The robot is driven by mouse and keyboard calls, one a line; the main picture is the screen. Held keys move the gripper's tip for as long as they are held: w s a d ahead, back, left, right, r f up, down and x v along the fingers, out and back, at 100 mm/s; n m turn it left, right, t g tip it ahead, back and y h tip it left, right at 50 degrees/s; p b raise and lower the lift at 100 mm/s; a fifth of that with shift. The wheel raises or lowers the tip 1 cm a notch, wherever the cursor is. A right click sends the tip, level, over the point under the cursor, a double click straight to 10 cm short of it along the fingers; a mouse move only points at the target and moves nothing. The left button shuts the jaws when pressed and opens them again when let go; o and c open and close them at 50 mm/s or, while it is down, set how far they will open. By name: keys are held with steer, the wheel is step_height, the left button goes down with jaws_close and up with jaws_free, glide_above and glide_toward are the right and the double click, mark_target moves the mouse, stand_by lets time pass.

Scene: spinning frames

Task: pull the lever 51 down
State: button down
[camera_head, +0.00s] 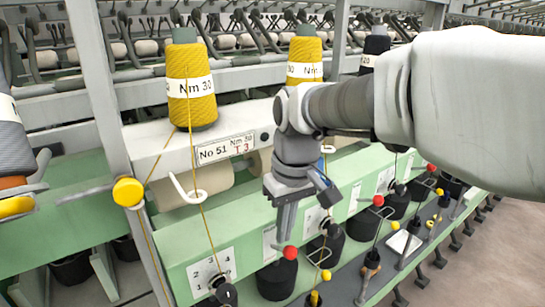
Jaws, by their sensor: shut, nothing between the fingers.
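The label "No 51, Nm 30, T 3" (226,149) is on the white rail at the left. Below it, a numbered plate (211,270) sits on the green beam, with a black knob (224,294) at its lower right. A red ball knob (290,253) is just right of this plate, in front of a black cup (277,279). I cannot tell for sure which knob belongs to lever 51. My gripper (286,238) points down with its fingers shut and empty. Its tips are right above the red knob; whether they touch it is unclear.
A yellow yarn cone (191,95) stands above the label, with yarn running down. A white hook (188,190) and a yellow disc (128,191) are at the left. More red and yellow knobs, including a yellow one (326,275), line the beam. Open floor (500,260) is at the right.

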mark_target(295, 250)
steer(key=shift+f+b, duration=0.3)
steer(key=shift+b, duration=0.15)
steer(key=shift+s+d+f+t+y+b, duration=0.35)
steer(key=shift+s+t+y+b, duration=0.25)
steer(key=shift+b, duration=1.25)
steer(key=f+t+b, duration=0.1)
steer(key=b, duration=0.3)
steer(key=s+f+t+y+b, duration=0.1)
steer(key=t+b, duration=0.1)
steer(key=b, duration=0.2)
steer(key=shift+d+f+y+b, duration=0.1)
steer(key=shift+d+y+b, duration=0.2)
steer(key=shift+d+b, duration=0.1)
steer(key=t+b, duration=0.1)
steer(key=b, duration=0.3)
steer(key=f+t+y+b, duration=0.1)
steer(key=b, duration=0.3)
steer(key=s+t+y+b, duration=0.1)
steer(key=b, duration=0.3)
steer(key=shift+d+f+t, duration=0.3)
steer(key=shift+d+f, duration=0.05)
steer(key=shift+f, duration=0.05)
steer(key=shift+w+r, duration=0.1)
steer(key=shift+w+a+r, duration=0.3)
steer(key=shift+w+a, duration=0.1)
steer(key=shift+w, duration=0.1)
steer(key=shift+s, duration=0.1)
